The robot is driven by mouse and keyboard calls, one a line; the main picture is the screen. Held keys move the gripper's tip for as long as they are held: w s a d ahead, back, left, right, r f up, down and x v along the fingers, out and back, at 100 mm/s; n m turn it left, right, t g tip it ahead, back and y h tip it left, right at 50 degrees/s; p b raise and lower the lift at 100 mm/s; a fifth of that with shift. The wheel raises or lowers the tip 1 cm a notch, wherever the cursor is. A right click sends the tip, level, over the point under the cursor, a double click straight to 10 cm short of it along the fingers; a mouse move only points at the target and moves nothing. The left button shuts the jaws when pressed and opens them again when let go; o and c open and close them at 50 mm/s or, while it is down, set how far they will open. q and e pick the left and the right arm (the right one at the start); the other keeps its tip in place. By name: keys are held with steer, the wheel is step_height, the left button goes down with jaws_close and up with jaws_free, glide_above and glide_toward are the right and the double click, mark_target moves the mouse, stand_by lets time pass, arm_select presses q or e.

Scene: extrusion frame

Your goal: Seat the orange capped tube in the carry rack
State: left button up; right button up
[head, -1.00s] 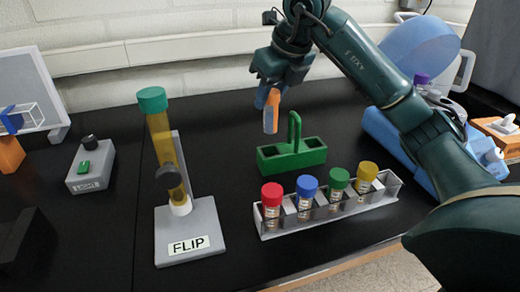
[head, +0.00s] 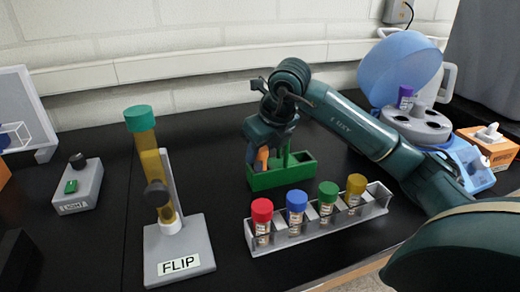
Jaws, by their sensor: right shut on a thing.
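The green carry rack (head: 283,177) stands on the black bench behind the clear tube rack. Its upright handle is partly hidden by my right gripper (head: 264,150). That gripper is shut on the orange capped tube (head: 262,157) and holds it upright at the left part of the carry rack. The tube's lower end is at or behind the rack's top edge; I cannot tell how deep it sits. My left gripper is not in view.
A clear rack (head: 318,222) in front holds tubes with red, blue, green and yellow caps. A FLIP stand (head: 180,250) with a tall amber tube is to the left. A blue centrifuge (head: 400,75) with its lid up stands at the right. A grey switch box (head: 80,190) is far left.

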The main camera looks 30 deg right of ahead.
steer(key=o, duration=0.7)
steer(key=shift+f, duration=0.1)
steer(key=shift+c, duration=0.2)
steer(key=shift+r, duration=0.3)
steer(key=v, duration=1.1)
steer(key=shift+s+r+p, duration=0.15)
steer(key=shift+r+p, duration=0.15)
steer(key=shift+r, duration=0.05)
